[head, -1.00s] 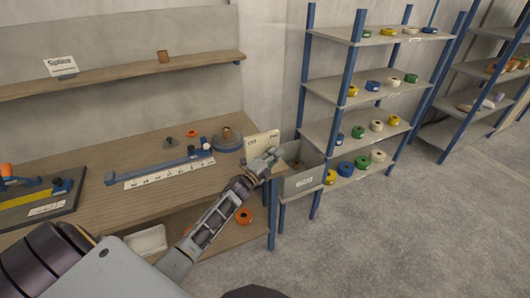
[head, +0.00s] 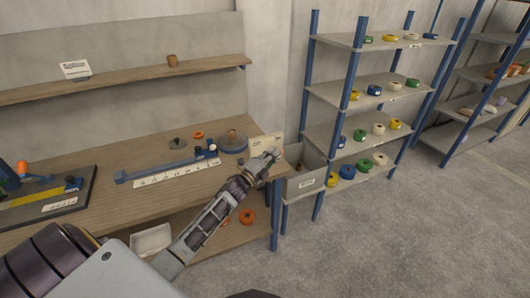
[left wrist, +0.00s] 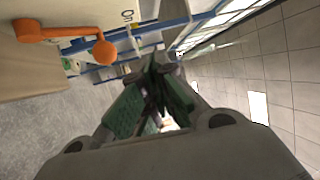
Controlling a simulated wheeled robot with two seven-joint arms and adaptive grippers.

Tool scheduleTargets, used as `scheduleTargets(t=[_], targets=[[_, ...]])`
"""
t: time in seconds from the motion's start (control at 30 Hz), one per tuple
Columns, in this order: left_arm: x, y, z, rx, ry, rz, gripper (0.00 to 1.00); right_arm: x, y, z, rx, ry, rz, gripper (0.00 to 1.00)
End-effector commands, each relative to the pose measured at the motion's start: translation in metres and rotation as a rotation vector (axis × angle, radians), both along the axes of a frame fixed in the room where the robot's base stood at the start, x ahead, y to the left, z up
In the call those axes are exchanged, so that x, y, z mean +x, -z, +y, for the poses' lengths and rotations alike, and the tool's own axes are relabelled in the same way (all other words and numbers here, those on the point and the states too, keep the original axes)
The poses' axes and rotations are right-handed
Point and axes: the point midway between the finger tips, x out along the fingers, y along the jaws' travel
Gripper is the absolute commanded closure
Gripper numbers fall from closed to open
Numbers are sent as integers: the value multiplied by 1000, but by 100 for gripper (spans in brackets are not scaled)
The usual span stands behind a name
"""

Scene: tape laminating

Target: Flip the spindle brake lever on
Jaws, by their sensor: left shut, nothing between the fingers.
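A cream panel (head: 266,142) with small markings stands at the right end of the workbench in the head view. In the left wrist view, the orange brake lever (left wrist: 68,39) sits on a beige surface at the upper left. Its round knob (left wrist: 105,50) points right, close to an "On" label (left wrist: 128,16). I cannot make out the lever in the head view. My left gripper (head: 273,154) is beside the panel's lower right part. In the left wrist view its green-padded fingers (left wrist: 158,70) are shut and empty, apart from the knob. My right gripper is not in view.
A grey bin (head: 306,180) stands just right of the gripper. A blue shelf rack (head: 350,133) with tape rolls is behind it. On the workbench (head: 110,218) are a blue ruled fixture (head: 165,170) and a round spindle base (head: 233,146). The floor at right is clear.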

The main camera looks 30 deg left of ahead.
Motion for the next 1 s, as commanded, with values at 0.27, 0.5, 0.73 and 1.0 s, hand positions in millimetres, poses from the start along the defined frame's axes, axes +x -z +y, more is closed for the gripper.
scheduleTargets(t=[0.27, 0.5, 0.73, 1.0], targets=[[-20, -15, 1, 1, 2, 0, 100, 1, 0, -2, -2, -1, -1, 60], [-37, -29, 3, 2, 2, -1, 100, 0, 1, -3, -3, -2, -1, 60], [-52, -41, 4, 1, 1, 0, 100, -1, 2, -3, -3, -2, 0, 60], [-60, -48, 5, 1, 1, -1, 100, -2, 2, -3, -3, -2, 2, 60]])
